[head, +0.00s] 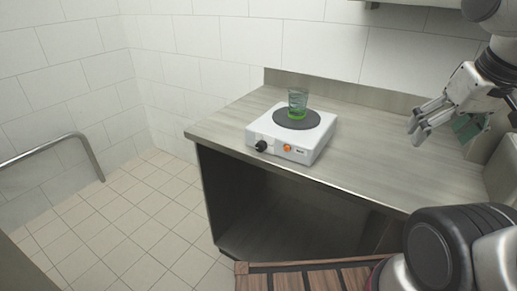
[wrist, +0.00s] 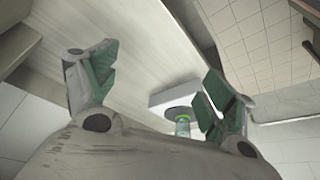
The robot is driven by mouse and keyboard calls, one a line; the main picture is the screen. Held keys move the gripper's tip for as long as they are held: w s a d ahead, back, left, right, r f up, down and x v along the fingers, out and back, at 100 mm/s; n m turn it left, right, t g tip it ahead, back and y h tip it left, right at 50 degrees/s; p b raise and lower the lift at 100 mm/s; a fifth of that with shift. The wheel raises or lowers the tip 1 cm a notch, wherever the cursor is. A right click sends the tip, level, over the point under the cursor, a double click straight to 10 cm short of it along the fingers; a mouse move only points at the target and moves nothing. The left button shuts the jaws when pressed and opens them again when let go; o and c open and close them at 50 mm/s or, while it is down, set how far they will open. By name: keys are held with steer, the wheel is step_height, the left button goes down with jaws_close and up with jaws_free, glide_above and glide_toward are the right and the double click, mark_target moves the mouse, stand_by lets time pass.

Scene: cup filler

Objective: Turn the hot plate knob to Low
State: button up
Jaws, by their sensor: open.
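A white hot plate (head: 290,132) stands on the counter in the head view. Its black knob (head: 261,146) is on the front face at the left, with an orange light or switch (head: 287,148) to its right. The knob's setting is too small to read. A clear cup with green contents (head: 298,104) stands on the dark round plate. My gripper (head: 420,128) is open and empty, above the counter's right end and well apart from the hot plate. In the wrist view my gripper (wrist: 155,80) has its fingers spread; the hot plate (wrist: 165,97) and cup (wrist: 182,126) show beyond, knob not visible.
The grey counter (head: 370,165) has a low back ledge against the tiled wall and is clear between the hot plate and my gripper. A shelf edge (head: 395,2) is above. A slatted wooden surface (head: 310,277) lies in front. A metal rail (head: 60,143) is at the left.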

steer(key=shift+a, duration=0.25)
steer(key=c, duration=0.3)
steer(key=w+a+f+n+g, duration=0.1)
steer(key=a+f, duration=0.1)
steer(key=w+a+f+n+g, duration=0.1)
steer(key=a+f+n, duration=0.1)
steer(key=a, duration=0.1)
steer(key=w+a+f+n+g, duration=0.1)
steer(key=a+f, duration=0.1)
steer(key=shift+w+a+f+g, duration=0.2)
steer(key=shift+w+g, duration=0.05)
steer(key=shift+g, duration=0.05)
steer(key=shift+c, duration=1.3)
steer(key=n+t+h, duration=1)
steer(key=n+t, duration=0.4)
steer(key=n, duration=1.1)
glide_toward(259, 148)
steer(key=x, duration=0.8)
steer(key=shift+w, duration=0.2)
steer(key=shift+w+d, duration=0.4)
steer(key=shift+w, duration=0.1)
steer(key=c, duration=1)
